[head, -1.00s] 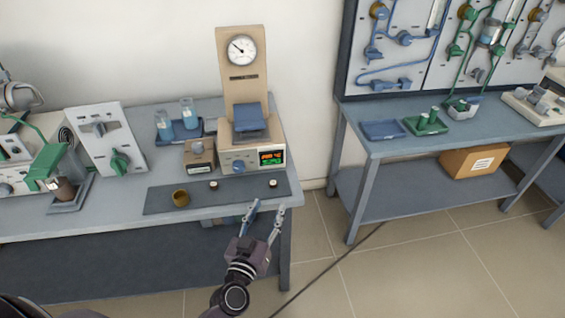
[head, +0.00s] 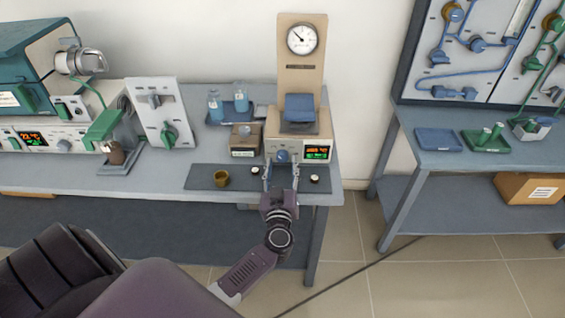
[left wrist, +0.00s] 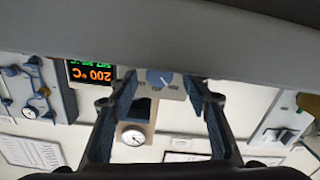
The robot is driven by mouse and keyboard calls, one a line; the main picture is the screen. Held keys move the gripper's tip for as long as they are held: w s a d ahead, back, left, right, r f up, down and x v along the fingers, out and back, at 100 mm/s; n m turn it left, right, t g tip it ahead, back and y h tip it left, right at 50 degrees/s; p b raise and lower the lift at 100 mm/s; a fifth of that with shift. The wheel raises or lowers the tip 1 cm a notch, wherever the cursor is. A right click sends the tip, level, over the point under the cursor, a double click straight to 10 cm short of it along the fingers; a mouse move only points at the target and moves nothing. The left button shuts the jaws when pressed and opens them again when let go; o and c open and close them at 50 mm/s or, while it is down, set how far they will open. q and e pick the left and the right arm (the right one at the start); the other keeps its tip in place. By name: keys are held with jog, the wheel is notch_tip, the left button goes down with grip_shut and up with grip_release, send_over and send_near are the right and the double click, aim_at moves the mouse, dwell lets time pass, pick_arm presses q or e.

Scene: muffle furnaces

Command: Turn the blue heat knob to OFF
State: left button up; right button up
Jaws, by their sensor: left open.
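The blue heat knob (head: 282,156) is on the front panel of the small beige furnace (head: 300,115), left of its lit display (head: 316,153). My left gripper (head: 281,176) is open just in front of the panel, its fingers pointing at the knob. In the left wrist view the knob (left wrist: 158,78) shows in the gap between the two open fingertips (left wrist: 161,92), apart from both as far as I can tell. My right gripper is not in view.
A brass cup (head: 221,179) and small round pieces (head: 314,179) stand on the dark mat (head: 202,178) by the gripper. A beige box (head: 244,140) is left of the furnace. A panel with a green knob (head: 168,134) stands further left. Floor is open right of the bench.

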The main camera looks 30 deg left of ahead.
pick_arm(q)
jog(key=shift+x, duration=0.85)
jog(key=c, duration=1.1)
jog(key=shift+c, duration=0.2)
